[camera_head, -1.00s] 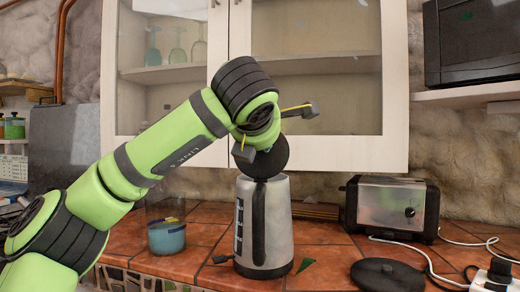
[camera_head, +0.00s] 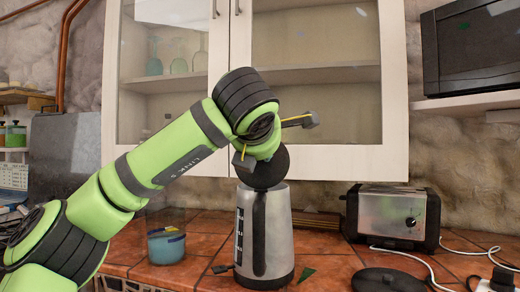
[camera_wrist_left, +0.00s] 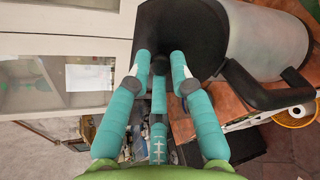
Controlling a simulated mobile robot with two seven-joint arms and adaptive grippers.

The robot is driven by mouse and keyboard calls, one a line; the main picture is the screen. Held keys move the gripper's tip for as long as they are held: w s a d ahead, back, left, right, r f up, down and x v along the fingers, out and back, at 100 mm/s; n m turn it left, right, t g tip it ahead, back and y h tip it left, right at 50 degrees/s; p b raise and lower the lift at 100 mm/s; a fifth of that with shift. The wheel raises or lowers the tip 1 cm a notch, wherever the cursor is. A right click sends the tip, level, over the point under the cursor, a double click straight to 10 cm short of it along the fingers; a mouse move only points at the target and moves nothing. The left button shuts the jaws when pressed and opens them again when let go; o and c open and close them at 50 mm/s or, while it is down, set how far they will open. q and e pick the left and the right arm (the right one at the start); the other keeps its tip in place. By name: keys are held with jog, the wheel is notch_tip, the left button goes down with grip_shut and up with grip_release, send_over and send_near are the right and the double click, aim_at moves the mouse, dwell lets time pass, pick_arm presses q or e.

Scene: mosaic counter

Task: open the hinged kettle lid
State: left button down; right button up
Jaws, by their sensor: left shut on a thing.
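The kettle (camera_head: 266,235) is a silver cylinder with a black handle, upright on the tiled counter in the head view. Its black lid (camera_head: 266,170) stands raised and steeply tilted above the rim, partly hidden by my left arm. In the left wrist view the kettle body (camera_wrist_left: 265,42) lies at the upper right, with the dark lid (camera_wrist_left: 192,28) beside it. My left gripper (camera_wrist_left: 160,64) has teal fingers shut on the lid at its edge; the exact contact is hard to see. The head view hides these fingers behind the wrist. My right gripper is in neither view.
A toaster (camera_head: 393,216) stands right of the kettle, with white cords beside it. A round black object (camera_head: 387,281) lies at the front right. A glass container with blue contents (camera_head: 166,245) stands left of the kettle. A wall cabinet (camera_head: 330,110) is close behind my arm.

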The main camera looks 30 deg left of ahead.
pick_arm(q)
jog(key=shift+f, duration=0.4)
jog(key=c, duration=1.1)
grip_release()
jog(key=shift+w+a, duration=0.15)
jog(key=shift+w, duration=0.05)
jog(key=shift+r, duration=0.15)
jog(key=shift+s+d+r, duration=0.2)
jog(key=shift+s+d, duration=0.05)
jog(key=shift+s, duration=0.25)
jog(key=v, duration=1.1)
jog(key=shift+f, duration=0.1)
